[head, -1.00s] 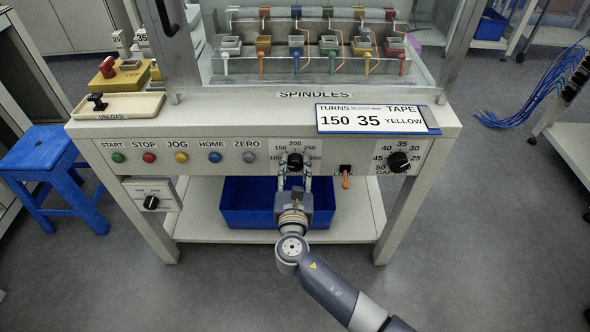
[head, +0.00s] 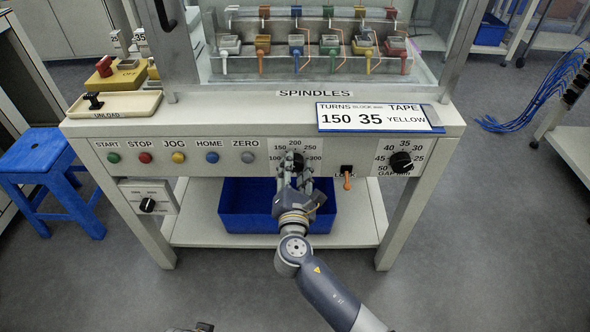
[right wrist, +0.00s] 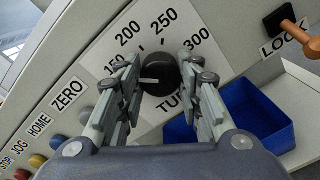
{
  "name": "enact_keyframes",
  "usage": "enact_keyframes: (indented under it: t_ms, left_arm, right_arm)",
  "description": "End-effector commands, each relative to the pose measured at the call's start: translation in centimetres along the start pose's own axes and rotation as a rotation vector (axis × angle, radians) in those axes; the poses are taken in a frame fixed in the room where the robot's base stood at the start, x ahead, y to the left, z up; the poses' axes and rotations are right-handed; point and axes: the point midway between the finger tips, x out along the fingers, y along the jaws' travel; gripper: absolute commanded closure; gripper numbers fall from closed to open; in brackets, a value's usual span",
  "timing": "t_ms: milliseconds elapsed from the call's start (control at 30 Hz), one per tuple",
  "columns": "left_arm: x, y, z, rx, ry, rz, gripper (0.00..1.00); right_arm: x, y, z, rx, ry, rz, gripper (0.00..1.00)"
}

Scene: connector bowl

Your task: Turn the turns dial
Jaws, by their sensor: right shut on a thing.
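The turns dial (head: 297,160) is a round black knob on the machine's front panel, with printed numbers from 100 to 300 around it. It also shows in the right wrist view (right wrist: 164,76), with a white mark pointing left, towards the 150 side. My right gripper (head: 293,174) is shut on the dial, its body tilted to the right in the head view. In the right wrist view its two fingers (right wrist: 160,88) stand on either side of the knob. A small dark part at the bottom edge of the head view may be my left gripper (head: 190,328).
A blue bin (head: 235,222) stands on the shelf below my right gripper. An orange lock lever (head: 347,182) and the gap dial (head: 401,162) are to the right. Coloured buttons (head: 178,157) line the panel to the left. A sign (head: 375,117) reads turns 150.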

Motion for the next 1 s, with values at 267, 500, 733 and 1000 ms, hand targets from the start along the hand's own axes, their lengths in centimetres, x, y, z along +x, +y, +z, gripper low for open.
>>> enact_keyframes:
  t_ms: [267,500,733,1000]
  left_arm:
    - [-0.1,0.0,0.0,0.000,-0.001,0.000,1.00]
    - [-0.1,0.0,0.0,0.000,-0.001,0.000,1.00]
    - [-0.1,0.0,0.0,0.000,0.000,0.000,1.00]
    - [-0.1,-0.1,0.0,0.000,0.000,-0.001,1.00]
  right_arm:
    - [0.0,0.0,0.0,0.008,0.000,-0.001,0.91]
    - [0.0,0.0,0.0,0.006,0.000,-0.001,0.46]
    - [0.0,0.0,0.0,0.006,0.000,0.000,0.46]
    - [-1.6,0.0,-0.1,0.006,0.002,0.000,0.46]
